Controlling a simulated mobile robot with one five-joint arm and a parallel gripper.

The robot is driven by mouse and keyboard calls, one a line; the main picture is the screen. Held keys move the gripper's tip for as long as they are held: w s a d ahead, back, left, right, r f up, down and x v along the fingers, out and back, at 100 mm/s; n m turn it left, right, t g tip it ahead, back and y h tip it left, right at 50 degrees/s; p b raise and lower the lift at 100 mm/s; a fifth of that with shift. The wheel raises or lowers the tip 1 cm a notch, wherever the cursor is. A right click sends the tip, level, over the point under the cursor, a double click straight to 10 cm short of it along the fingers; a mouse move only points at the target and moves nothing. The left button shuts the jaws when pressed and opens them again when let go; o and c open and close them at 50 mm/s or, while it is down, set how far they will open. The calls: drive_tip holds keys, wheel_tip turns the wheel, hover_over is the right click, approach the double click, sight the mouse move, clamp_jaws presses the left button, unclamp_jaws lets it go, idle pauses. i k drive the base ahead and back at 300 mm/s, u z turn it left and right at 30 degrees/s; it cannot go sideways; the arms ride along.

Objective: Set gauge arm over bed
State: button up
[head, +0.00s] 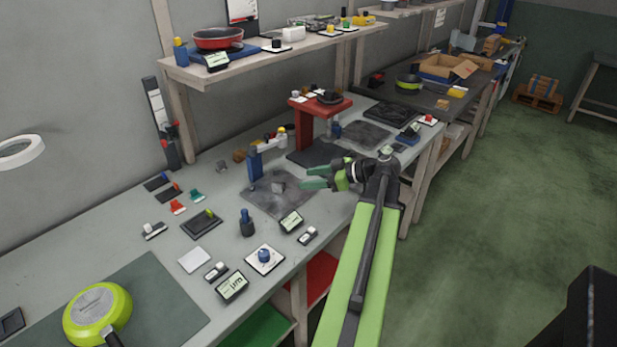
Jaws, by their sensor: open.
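The gauge arm (270,145) is a pale bar on a blue post, standing at the back left of a dark speckled plate that looks like the bed (290,206). A small grey block (278,187) lies on the bed near the post. My gripper (312,177) has green fingers, is open and empty, and is at the bed's right side, to the right of the post. Its exact height above the bench is hard to tell.
A red stand (318,106) rises behind my gripper. Small displays, a blue knob (264,255) and a dark blue bottle-like item (247,222) sit in front of the bed. A green pan (97,310) lies at front left.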

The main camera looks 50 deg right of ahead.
sight(280, 141)
drive_tip(key=k, duration=1)
